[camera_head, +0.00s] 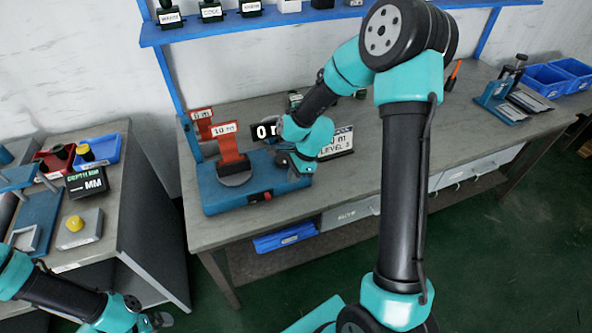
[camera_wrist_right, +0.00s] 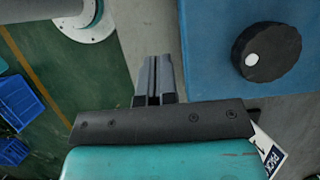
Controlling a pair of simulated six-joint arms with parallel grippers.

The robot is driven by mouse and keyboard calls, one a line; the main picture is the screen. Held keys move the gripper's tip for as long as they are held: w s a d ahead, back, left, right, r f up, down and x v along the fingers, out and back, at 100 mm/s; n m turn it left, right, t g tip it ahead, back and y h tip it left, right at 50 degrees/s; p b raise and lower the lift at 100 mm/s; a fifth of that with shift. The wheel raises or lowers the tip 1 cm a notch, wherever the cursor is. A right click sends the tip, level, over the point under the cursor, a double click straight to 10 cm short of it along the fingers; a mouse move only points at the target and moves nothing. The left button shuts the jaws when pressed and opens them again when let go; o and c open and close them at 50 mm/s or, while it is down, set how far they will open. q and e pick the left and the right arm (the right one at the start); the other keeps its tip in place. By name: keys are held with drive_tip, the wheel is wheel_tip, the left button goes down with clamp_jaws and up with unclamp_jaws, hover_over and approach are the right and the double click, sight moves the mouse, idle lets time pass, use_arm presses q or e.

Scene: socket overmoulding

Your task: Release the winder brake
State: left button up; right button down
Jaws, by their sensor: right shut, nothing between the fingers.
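In the right wrist view, a black round knob (camera_wrist_right: 270,52) with a white dot stands on a blue surface (camera_wrist_right: 208,60). I cannot tell which part is the brake. My right gripper (camera_wrist_right: 157,68) is shut and empty, left of the knob and apart from it. In the head view, it is over the base's right end, largely hidden by its arm. My left gripper (camera_head: 160,319) is low at left, small and unclear.
A side bench at left holds a DEPTH MM display (camera_head: 86,183) and a yellow knob (camera_head: 74,223). A blue clamp fixture (camera_head: 503,98) stands far right; the bench between is mostly clear.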

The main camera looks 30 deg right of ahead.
sight(268, 196)
drive_tip(key=x, duration=0.5)
drive_tip(key=shift+a+f, duration=0.15)
drive_tip(key=shift+f, duration=0.25)
drive_tip(key=a, duration=0.2)
drive_tip(key=shift+w+a+r, duration=0.15)
drive_tip(key=shift+w+a, duration=0.25)
drive_tip(key=shift+a, duration=0.45)
